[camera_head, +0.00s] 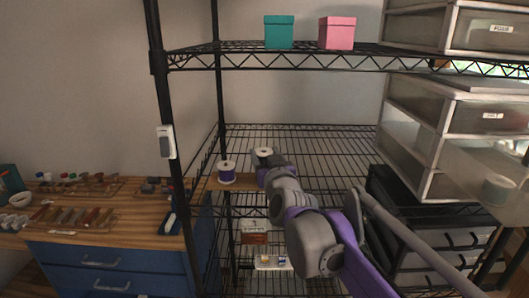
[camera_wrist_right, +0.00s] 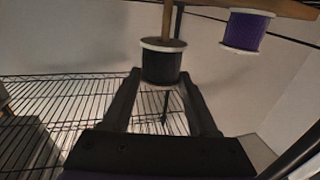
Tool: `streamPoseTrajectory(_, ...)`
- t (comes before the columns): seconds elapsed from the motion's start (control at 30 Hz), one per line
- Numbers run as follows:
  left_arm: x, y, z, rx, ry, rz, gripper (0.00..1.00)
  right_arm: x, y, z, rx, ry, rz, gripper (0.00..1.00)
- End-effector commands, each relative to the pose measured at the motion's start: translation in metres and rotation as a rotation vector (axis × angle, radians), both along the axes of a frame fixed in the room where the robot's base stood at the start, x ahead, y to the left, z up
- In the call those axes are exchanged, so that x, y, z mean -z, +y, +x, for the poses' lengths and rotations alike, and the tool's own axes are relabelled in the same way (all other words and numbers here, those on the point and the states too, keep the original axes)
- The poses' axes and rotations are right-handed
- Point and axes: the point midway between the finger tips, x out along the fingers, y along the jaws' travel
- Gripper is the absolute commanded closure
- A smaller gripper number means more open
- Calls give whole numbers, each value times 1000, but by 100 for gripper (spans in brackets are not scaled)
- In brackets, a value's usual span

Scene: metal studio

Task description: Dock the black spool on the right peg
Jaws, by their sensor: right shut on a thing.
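The black spool (camera_wrist_right: 161,66), with white flanges, is held between the two fingers of my right gripper (camera_wrist_right: 163,92). In the head view its pale top (camera_head: 262,152) shows beyond the gripper; my wrist hides most of the rest. In the wrist view a wooden peg (camera_wrist_right: 169,18) reaches from the board (camera_wrist_right: 285,8) to the spool's near flange. I cannot tell whether the peg enters the hole. A purple spool (camera_head: 226,173) sits at the left on the wooden board (camera_head: 226,184); it also shows in the wrist view (camera_wrist_right: 247,31). My left gripper is not in view.
The wire shelf (camera_head: 310,150) behind is bare. A black post (camera_head: 170,100) stands left of the board, beside a wooden workbench (camera_head: 110,235). Drawer units (camera_head: 440,125) stand at the right. Teal (camera_head: 279,32) and pink (camera_head: 337,33) boxes are on the upper shelf.

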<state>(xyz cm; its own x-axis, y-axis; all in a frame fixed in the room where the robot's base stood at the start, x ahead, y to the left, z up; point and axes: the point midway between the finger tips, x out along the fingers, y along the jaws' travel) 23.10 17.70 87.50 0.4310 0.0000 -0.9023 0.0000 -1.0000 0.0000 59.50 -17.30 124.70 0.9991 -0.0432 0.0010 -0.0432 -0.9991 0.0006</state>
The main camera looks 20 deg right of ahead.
Motion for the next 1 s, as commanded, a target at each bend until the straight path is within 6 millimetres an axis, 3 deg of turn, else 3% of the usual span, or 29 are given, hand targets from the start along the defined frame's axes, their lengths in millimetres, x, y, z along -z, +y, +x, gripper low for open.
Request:
streamPoseTrajectory(0.1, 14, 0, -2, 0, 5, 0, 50, 17, 0, 0, 0, 1, 0, 94)
streamPoseTrajectory(0.3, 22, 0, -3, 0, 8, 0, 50, 28, 0, 0, 0, 1, 1, 94)
streamPoseTrajectory(1.0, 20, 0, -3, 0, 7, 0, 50, 27, 0, 0, 0, 0, 1, 94)
